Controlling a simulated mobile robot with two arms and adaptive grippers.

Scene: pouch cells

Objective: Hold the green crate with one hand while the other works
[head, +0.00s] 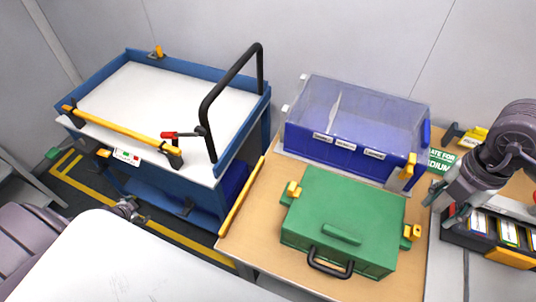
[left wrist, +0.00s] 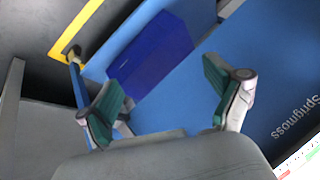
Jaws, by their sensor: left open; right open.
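The green crate (head: 350,205) sits on the wooden worktop with its flat green top facing up. A dark handle (head: 330,264) is on its front, and yellow latches are on its left (head: 294,189) and right (head: 411,232) sides. My right gripper (head: 438,208) is open, just right of the crate and apart from it. My left gripper (head: 134,212) is far to the left, beside the blue cart and away from the crate. In the left wrist view its fingers (left wrist: 162,88) are spread with nothing between them. The crate does not show in that view.
A blue bin with a clear cover (head: 350,105) stands behind the crate. A blue cart (head: 180,85) with a black push handle (head: 207,105) stands left. A dark box with coloured packs (head: 485,228) is at the right. A yellow strip (head: 243,193) edges the wooden worktop (head: 262,240).

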